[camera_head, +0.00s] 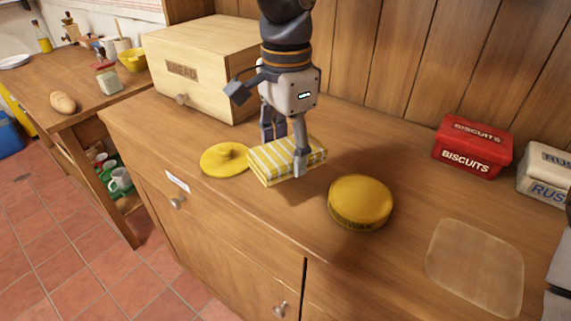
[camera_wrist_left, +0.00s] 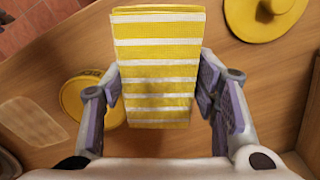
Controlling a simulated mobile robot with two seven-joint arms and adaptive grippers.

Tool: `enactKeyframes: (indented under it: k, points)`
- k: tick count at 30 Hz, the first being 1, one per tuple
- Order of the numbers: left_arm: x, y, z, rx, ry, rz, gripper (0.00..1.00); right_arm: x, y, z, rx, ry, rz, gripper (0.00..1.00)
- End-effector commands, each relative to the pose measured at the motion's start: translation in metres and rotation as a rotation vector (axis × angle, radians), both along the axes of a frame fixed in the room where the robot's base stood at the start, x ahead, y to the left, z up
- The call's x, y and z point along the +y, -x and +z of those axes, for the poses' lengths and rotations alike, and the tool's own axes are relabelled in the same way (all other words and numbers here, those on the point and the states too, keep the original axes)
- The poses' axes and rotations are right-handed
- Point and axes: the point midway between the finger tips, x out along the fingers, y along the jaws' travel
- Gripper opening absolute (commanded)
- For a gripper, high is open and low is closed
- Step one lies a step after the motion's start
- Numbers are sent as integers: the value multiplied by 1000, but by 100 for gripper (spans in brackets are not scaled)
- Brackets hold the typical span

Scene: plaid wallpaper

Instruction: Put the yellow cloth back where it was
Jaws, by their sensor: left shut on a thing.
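The yellow cloth (camera_head: 270,165), striped yellow and white and folded into a block, is in my left gripper (camera_head: 285,150). In the left wrist view the cloth (camera_wrist_left: 157,65) sits between the two fingers (camera_wrist_left: 157,105), which are shut on its sides. In the head view it is over the wooden counter, between a yellow lid with a knob (camera_head: 224,158) and a round yellow wax tin (camera_head: 360,200). I cannot tell whether its underside touches the counter.
A wooden bread box (camera_head: 200,60) stands behind on the left. A red biscuit tin (camera_head: 471,147) and a white tin (camera_head: 547,172) stand at the right. A pale rounded-square patch (camera_head: 475,265) lies on the counter at the front right, with nothing on it.

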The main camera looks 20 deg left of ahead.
Motion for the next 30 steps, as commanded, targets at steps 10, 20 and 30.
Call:
enactKeyframes:
  k: [10, 20, 30]
  points:
    - [7, -18, -46, 9, -2, 0, 32, 0, 10, -9, 35, 0, 0, 40]
    - [6, -18, -56, 2, -1, 1, 32, 0, 9, -8, 34, 0, 0, 40]
    - [6, -18, -58, 2, -1, 1, 74, 0, 9, -8, 33, 0, 0, 40]
